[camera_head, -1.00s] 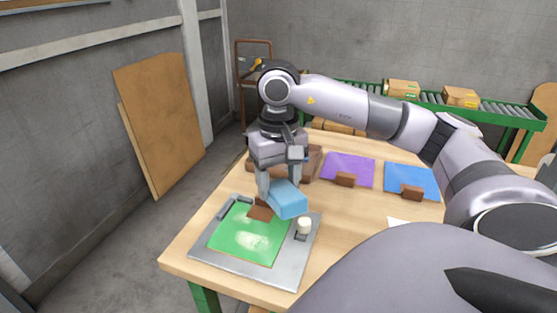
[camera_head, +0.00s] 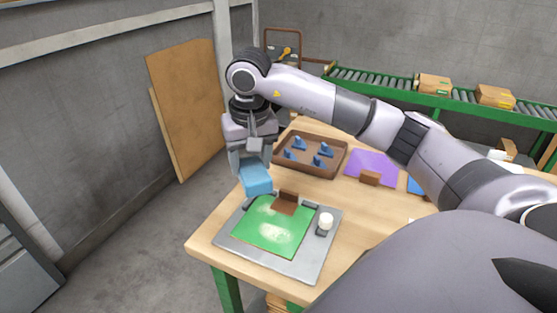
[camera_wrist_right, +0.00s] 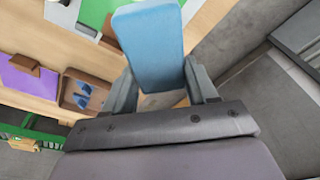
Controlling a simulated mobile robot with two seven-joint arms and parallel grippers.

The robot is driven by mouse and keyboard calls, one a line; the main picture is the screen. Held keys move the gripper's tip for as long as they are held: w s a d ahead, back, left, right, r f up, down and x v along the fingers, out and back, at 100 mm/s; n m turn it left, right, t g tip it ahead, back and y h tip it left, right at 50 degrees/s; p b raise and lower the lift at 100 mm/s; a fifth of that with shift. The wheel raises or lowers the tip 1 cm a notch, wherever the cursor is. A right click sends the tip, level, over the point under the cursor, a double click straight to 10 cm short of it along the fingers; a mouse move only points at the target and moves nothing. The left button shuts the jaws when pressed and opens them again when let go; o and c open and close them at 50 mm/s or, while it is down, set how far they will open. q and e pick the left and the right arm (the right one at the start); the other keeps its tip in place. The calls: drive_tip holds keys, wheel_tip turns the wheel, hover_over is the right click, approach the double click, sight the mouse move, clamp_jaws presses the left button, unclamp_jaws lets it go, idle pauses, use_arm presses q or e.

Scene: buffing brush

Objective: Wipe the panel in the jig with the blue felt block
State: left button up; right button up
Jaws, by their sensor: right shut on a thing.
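The blue felt block (camera_head: 256,179) is held in my right gripper (camera_head: 252,172), above the far left corner of the jig. In the right wrist view the block (camera_wrist_right: 150,45) sits between the two fingers of my right gripper (camera_wrist_right: 160,85). The green panel (camera_head: 270,232) lies in the grey jig (camera_head: 302,268) near the table's front left corner. Pale smudges show on the panel, and a brown block (camera_head: 287,199) stands at its far edge. My left gripper is out of view.
A brown tray (camera_head: 336,169) with several blue pieces lies behind the jig. A purple panel (camera_head: 374,162) with a brown block is to its right. A roller conveyor (camera_head: 380,84) carries boxes at the back.

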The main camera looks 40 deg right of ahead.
drive_tip(key=shift+w+a+r, duration=0.2)
drive_tip(key=shift+w+a, duration=0.35)
drive_tip(key=shift+w, duration=0.1)
drive_tip(key=shift+f, duration=0.25)
wheel_tip(320, 180, down, 4)
drive_tip(key=b, duration=0.3)
drive_tip(key=shift+f+b, duration=0.25)
drive_tip(key=shift+b, duration=0.05)
